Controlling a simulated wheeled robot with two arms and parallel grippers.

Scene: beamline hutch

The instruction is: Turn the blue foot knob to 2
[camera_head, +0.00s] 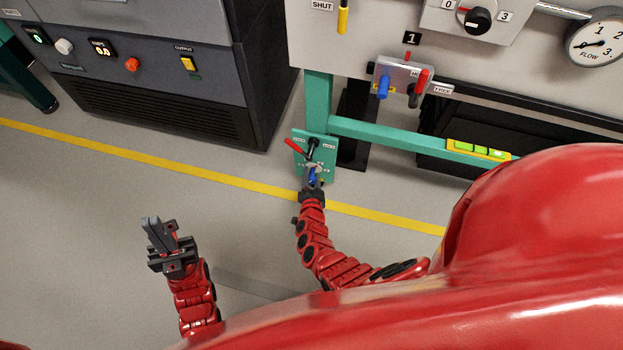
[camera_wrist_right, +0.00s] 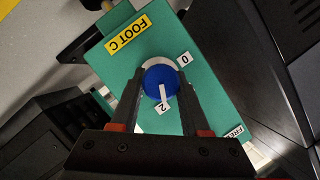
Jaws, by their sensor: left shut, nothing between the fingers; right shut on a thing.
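The blue foot knob (camera_wrist_right: 152,78) sits on a green plate (camera_wrist_right: 205,100) with a yellow label reading "FOOT C" and white marks 0 and 2. Its white pointer line points toward the 2 mark. The knob also shows low on the green post's plate in the head view (camera_head: 312,177). My right gripper (camera_wrist_right: 156,90) is shut on the knob, one finger on each side. In the head view my right gripper (camera_head: 312,190) reaches the plate and partly hides the knob. My left gripper (camera_head: 152,226) is shut and empty above the floor, well left of the plate.
A red lever (camera_head: 294,147) is on the same plate above the knob. A bench panel above holds another blue knob (camera_head: 383,87) and a red handle (camera_head: 421,82). A dark cabinet (camera_head: 160,75) stands at the left. The floor around my left gripper is clear.

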